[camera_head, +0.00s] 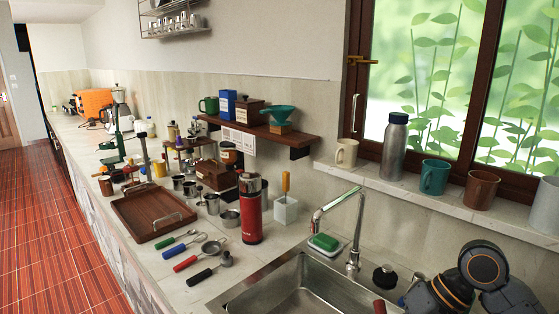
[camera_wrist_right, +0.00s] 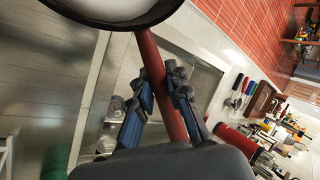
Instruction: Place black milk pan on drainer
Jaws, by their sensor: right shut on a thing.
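My right gripper (camera_wrist_right: 160,78) is shut on the red-brown handle of the black milk pan (camera_wrist_right: 143,22), in the right wrist view. The handle runs between the blue-padded fingers. The pan's black rim and pale inside are cut off by the top edge of that view. In the head view my right arm is at the bottom right; the pan's body is not visible there. I cannot make out the drainer for certain in either view. My left gripper is not in view.
A steel sink (camera_head: 310,285) with a tall tap (camera_head: 355,235) is at the front. A red flask (camera_head: 250,210), measuring tools and a wooden tray (camera_head: 150,210) stand left of it. Mugs and a steel bottle (camera_head: 393,145) line the sill.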

